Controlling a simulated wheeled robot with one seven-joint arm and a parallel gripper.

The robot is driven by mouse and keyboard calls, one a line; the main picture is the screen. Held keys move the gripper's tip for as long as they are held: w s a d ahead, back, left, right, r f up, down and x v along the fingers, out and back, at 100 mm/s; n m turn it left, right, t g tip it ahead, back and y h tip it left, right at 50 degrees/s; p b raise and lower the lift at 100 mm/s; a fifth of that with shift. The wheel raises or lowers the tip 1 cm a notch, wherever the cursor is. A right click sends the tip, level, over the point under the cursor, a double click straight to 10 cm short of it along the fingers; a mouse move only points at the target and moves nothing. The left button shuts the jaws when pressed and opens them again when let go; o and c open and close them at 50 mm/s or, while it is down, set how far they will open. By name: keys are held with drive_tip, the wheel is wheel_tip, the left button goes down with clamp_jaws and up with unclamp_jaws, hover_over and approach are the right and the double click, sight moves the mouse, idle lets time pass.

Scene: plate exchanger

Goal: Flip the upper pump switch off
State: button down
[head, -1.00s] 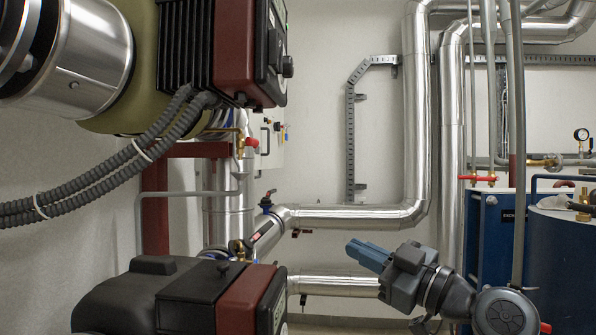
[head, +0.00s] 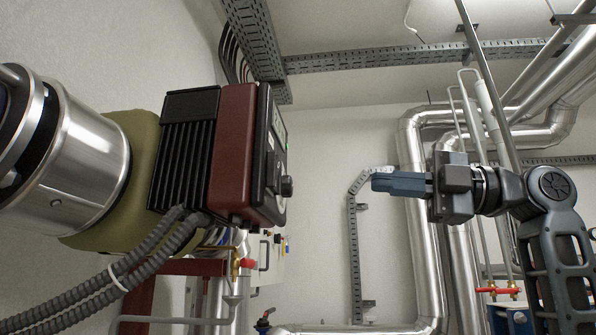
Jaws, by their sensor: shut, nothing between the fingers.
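The upper pump (head: 185,155) is at the left, with a black finned housing, a red band and a dark control face turned to the right. A round black knob (head: 287,187) sticks out from that face; its setting cannot be read. My gripper (head: 376,182) is at the right of the pump, level with the knob and pointing left. Its blue-grey fingers are shut and hold nothing. A clear gap lies between the fingertips and the knob in the picture.
Grey corrugated cables (head: 150,262) hang below the pump. Silver pipes (head: 420,215) run behind my gripper. A perforated cable tray (head: 400,57) crosses above. Bare wall (head: 325,150) shows between pump and gripper.

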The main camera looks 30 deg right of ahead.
sight(279, 166)
drive_tip(key=shift+s+r+n+g, duration=0.3)
drive_tip(key=shift+s+r+n, duration=0.1)
drive_tip(key=shift+r+n, duration=0.15)
drive_tip(key=shift+w+a, duration=0.1)
drive_tip(key=shift+a, duration=0.05)
drive_tip(key=p+x, duration=0.3)
drive_tip(key=x, duration=1)
drive_tip(key=shift+w+a, duration=0.25)
drive_tip(key=shift+a, duration=0.05)
drive_tip(key=shift+w+a+r, duration=0.1)
drive_tip(key=shift+a, duration=0.05)
